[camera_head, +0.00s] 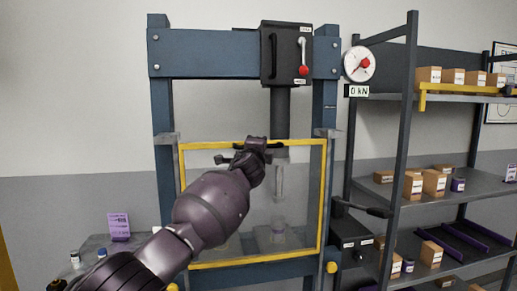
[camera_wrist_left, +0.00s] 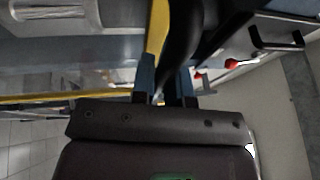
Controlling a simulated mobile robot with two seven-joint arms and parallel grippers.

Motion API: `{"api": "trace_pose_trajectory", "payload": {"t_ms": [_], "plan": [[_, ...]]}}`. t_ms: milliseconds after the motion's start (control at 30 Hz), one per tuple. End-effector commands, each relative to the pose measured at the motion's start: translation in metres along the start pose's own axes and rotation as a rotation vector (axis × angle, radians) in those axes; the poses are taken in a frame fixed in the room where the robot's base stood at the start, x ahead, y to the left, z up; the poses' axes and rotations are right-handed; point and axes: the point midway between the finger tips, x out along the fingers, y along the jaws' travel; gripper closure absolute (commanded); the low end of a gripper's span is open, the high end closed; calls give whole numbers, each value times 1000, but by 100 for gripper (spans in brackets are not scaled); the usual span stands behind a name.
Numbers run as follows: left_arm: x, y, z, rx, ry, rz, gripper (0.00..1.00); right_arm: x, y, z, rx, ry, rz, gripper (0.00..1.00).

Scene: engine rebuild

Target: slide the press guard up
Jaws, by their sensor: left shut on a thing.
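The press guard (camera_head: 323,200) is a clear panel in a yellow frame across the front of the blue press (camera_head: 200,50). Its top bar is just below the middle of the press posts, and its lower bar is near the bottom of the view. My left gripper (camera_head: 257,147) is at the guard's top bar, shut on the dark guard handle (camera_head: 276,146). The wrist view shows the two fingers (camera_wrist_left: 165,86) close around a black curved bar (camera_wrist_left: 180,45) beside a yellow strip. My forearm hides part of the guard's left side. My right gripper is not in view.
A black control box (camera_head: 287,55) with a red-knobbed lever is on the top beam, above the ram (camera_head: 281,112). A gauge (camera_head: 359,64) is at the upper right, with "0 kN" below. Shelves (camera_head: 465,187) with boxes stand right. A pump lever (camera_head: 365,209) juts out beside the press.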

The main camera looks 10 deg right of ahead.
Motion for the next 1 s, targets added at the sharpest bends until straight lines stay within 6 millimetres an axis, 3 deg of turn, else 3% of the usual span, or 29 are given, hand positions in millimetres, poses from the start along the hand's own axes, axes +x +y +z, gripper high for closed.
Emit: {"api": "trace_pose_trajectory", "payload": {"t_ms": [133, 167, 300, 733, 1000], "plan": [[1, -9, 1, 2, -1, -12, 100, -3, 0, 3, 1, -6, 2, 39], [1, -9, 1, 2, -1, -13, 84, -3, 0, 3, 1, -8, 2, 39], [1, -9, 1, 2, 0, -12, 62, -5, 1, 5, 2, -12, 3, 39], [-2, -4, 2, 0, -2, -7, 61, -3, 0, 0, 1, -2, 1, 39], [-20, -4, 2, 0, -2, -9, 61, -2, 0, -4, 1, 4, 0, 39]]}}
